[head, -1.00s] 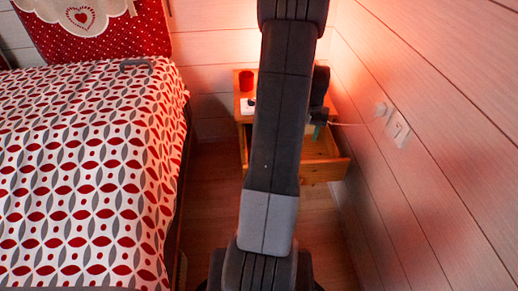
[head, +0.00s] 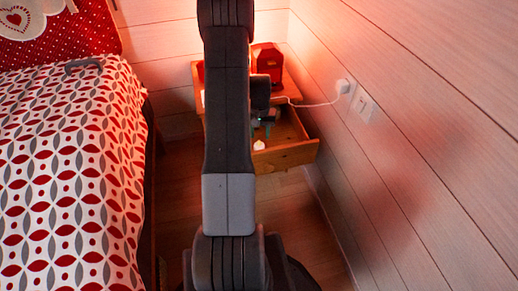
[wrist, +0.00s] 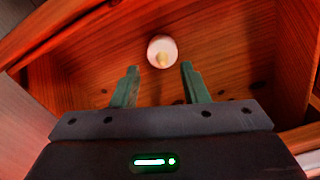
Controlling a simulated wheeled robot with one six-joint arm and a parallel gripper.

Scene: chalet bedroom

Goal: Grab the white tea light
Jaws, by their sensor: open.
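The white tea light (wrist: 162,51) stands on the wooden floor of the open drawer in the wrist view. It also shows in the head view (head: 259,145), just right of my arm. My gripper (wrist: 159,68) is open, with its two green fingers apart and pointing at the tea light. The tea light lies just beyond the fingertips, about midway between them, and nothing is held. In the head view my gripper (head: 265,128) is over the drawer, partly hidden by my arm.
The drawer (head: 285,157) is pulled out of the wooden nightstand (head: 291,92), and its walls surround my gripper. A red lantern-like object (head: 267,62) stands on top. A white cable runs to a wall plug (head: 343,86). The bed (head: 70,170) is at left.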

